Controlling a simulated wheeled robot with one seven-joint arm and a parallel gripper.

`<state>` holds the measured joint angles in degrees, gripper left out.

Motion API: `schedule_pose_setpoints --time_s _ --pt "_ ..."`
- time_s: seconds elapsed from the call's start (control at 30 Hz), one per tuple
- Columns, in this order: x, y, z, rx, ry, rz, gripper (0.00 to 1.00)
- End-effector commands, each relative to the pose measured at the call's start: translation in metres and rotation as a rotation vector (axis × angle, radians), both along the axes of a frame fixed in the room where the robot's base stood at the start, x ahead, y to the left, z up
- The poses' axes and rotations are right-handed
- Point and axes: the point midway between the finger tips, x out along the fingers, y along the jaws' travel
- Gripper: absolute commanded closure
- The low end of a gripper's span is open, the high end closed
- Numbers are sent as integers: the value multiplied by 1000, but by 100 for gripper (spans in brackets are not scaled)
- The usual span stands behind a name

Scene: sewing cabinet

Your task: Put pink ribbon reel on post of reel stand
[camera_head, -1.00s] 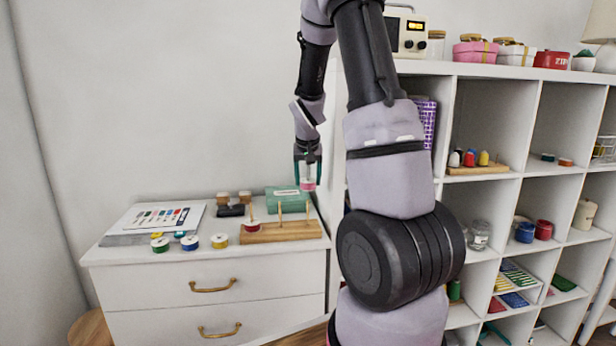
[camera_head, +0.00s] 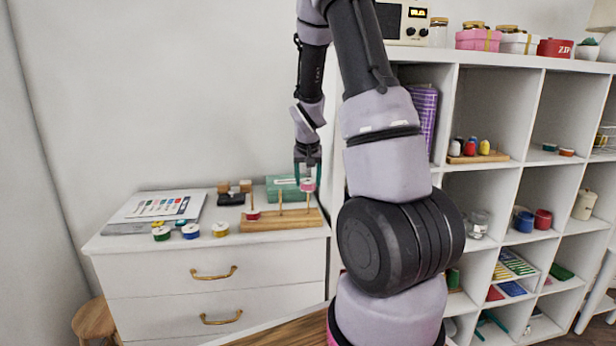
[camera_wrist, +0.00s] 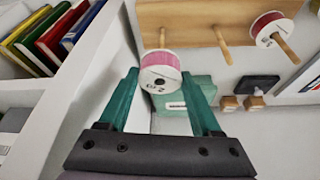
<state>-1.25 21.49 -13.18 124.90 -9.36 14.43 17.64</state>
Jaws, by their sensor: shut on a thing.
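The pink ribbon reel (camera_head: 308,186), with white flanges, is held between the green fingers of my gripper (camera_head: 307,180). In the wrist view the reel (camera_wrist: 161,72) sits between the fingertips (camera_wrist: 162,78). The reel stand (camera_head: 268,222) is a wooden base with three upright posts on the white cabinet. The reel is over the stand's right post (camera_head: 308,201), whose lower part shows below it. The wrist view shows this post (camera_wrist: 162,38) running behind the reel. I cannot tell whether its tip is in the hole. A red reel (camera_head: 252,215) is on the left post; the middle post (camera_head: 281,203) is bare.
A green box (camera_head: 288,188) stands behind the stand. A chart on flat packs (camera_head: 155,209) lies at the back left. A white shelf unit (camera_head: 446,120) rises to the right.

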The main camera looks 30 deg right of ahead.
Motion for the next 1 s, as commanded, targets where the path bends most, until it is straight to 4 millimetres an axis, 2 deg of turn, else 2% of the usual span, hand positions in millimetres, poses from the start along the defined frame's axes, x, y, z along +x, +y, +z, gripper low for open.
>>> schedule_pose_setpoints --time_s 0.43,1.0 --pt "0 0 -16 1 1 -1 88" --pt "0 0 -18 0 0 -1 88"
